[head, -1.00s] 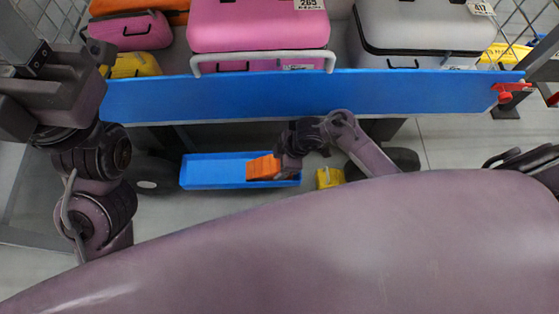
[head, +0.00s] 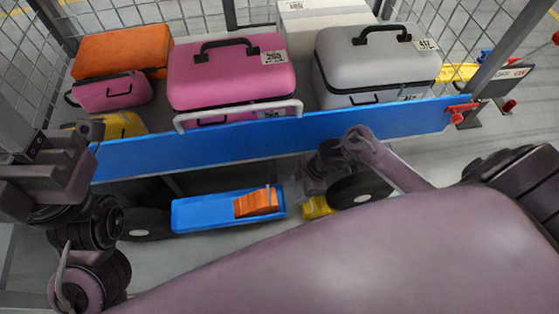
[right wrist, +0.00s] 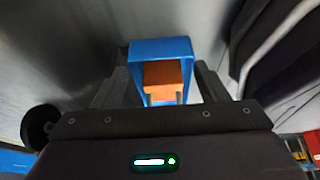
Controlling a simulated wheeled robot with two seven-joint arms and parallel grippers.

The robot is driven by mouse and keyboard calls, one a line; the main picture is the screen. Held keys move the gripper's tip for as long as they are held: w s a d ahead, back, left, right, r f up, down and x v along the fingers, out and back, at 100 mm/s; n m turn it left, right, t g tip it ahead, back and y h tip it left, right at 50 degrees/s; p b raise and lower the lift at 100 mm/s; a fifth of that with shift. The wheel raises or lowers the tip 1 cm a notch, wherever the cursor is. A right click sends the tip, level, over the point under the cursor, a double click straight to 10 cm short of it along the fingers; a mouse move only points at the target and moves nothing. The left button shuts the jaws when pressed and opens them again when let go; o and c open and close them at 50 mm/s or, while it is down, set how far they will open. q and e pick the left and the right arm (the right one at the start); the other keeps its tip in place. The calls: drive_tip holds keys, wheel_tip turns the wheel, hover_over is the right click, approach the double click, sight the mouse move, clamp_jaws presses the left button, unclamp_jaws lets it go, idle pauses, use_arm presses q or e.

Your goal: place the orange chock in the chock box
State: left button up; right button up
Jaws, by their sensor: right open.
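The orange chock (head: 254,204) lies inside the blue chock box (head: 200,215), at the box's right end. My right gripper (head: 311,186) is up and to the right of the box in the head view, apart from the chock. In the right wrist view its two fingers (right wrist: 163,78) are spread wide and empty, with the orange chock (right wrist: 163,74) and the blue box (right wrist: 160,47) seen beyond them. My left gripper (head: 45,185) is at the left edge, away from the box; its jaws do not show clearly.
A yellow object (head: 317,208) is right of the box. Dark wheels (head: 360,189) flank the box.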

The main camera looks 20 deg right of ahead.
drive_tip(key=shift+s+d, duration=0.2)
drive_tip(key=shift+d, duration=0.55)
drive_tip(key=shift+s+d, duration=0.2)
drive_tip(key=shift+d, duration=0.55)
